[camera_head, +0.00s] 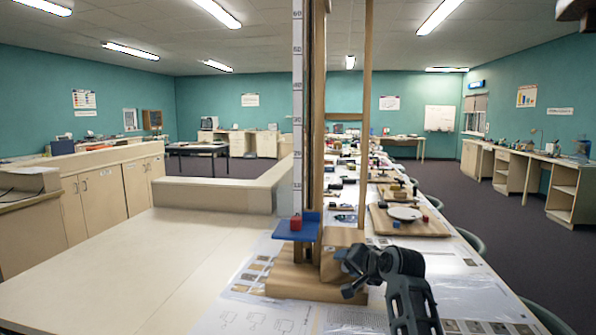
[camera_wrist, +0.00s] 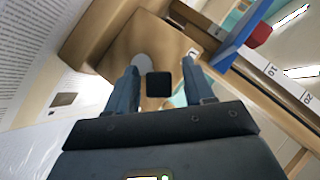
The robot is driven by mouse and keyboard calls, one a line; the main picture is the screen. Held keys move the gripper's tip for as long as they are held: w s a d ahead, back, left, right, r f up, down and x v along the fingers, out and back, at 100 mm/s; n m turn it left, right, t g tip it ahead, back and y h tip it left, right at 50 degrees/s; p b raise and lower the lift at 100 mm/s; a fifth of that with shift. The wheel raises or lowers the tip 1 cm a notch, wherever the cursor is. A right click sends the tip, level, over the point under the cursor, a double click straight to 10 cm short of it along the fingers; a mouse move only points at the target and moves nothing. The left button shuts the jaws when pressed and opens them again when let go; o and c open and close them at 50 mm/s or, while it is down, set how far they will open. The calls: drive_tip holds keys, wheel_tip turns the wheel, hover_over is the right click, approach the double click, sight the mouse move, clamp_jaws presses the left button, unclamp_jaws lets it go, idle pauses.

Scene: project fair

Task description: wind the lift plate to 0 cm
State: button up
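The lift (camera_head: 319,120) is a tall wooden tower with a white centimetre scale (camera_head: 297,100) on its left. Its blue plate (camera_head: 296,232) sits low, below the 10 mark, bearing a red cube (camera_head: 295,222). The plate also shows in the wrist view (camera_wrist: 240,35). I cannot read its exact height. A wooden housing (camera_wrist: 125,55) at the tower's foot has a grey round part (camera_wrist: 142,62) and a dark square knob (camera_wrist: 158,84). My gripper (camera_head: 347,275) is beside this housing, fingers apart on either side of the knob, with gaps showing in the wrist view.
The lift stands on a wooden base (camera_head: 290,281) over printed sheets on a long table. Behind it are boards with small items and a white plate (camera_head: 404,213). The pale counter (camera_head: 140,262) to the left is bare. Chairs line the right side.

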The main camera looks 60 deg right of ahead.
drive_tip(key=shift+o, duration=0.8)
drive_tip(key=v, duration=0.8)
idle(0.6)
drive_tip(key=s+a+f+n+t+y, duration=0.15)
drive_tip(key=a+f+n, duration=0.35)
drive_tip(key=a, duration=0.7)
drive_tip(key=s+a+f+n, duration=0.3)
drive_tip(key=a+f, duration=0.5)
drive_tip(key=a, duration=0.4)
drive_tip(key=s+a+r+n+t+y, duration=0.1)
drive_tip(key=s+a+r+n+y, duration=0.1)
drive_tip(key=s+a+n, duration=0.3)
drive_tip(key=s+a+r+n+t+y+b, duration=0.1)
drive_tip(key=s+a+r+n+t+y, duration=0.1)
drive_tip(key=s+a, duration=1)
drive_tip(key=a+r+n+y, duration=0.1)
drive_tip(key=n+y, duration=0.1)
drive_tip(key=shift+a+r+n, duration=0.25)
drive_tip(key=shift+a+n, duration=0.15)
